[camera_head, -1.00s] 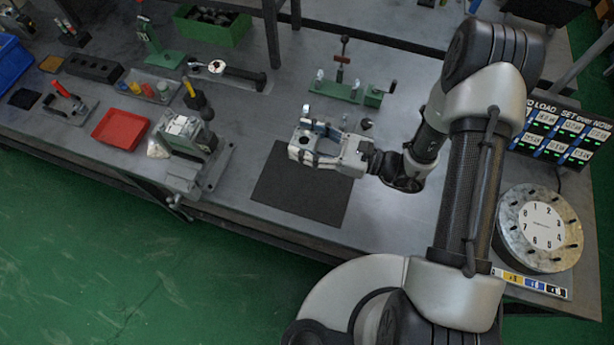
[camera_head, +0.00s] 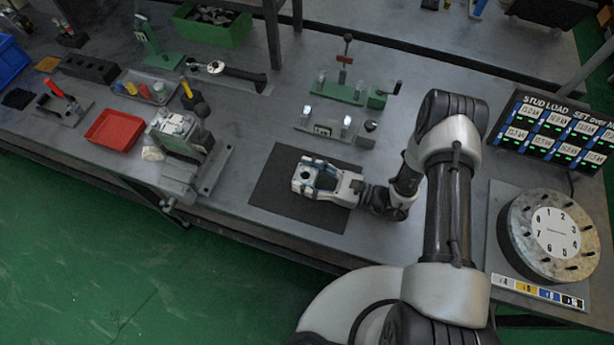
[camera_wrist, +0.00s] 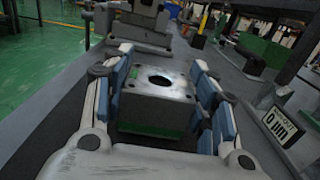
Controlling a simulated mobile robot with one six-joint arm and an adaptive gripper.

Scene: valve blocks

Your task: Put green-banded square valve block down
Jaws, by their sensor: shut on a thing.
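The square valve block (camera_head: 302,177) is grey metal and sits between the fingers of my gripper (camera_head: 316,176), over the dark mat (camera_head: 268,200). In the wrist view the block (camera_wrist: 158,88) shows a round hole in its top and a green band on its near side. The blue-padded fingers of my gripper (camera_wrist: 162,75) are shut on its left and right sides. The block looks level and low at the mat; its underside is hidden, so I cannot tell whether it touches.
A vise-like fixture (camera_head: 185,150) stands left of the mat and a green-based fixture (camera_head: 345,93) behind it. A red tray (camera_head: 114,130) lies farther left. A round numbered dial (camera_head: 556,232) and a display board (camera_head: 555,128) are at right. The mat around the block is clear.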

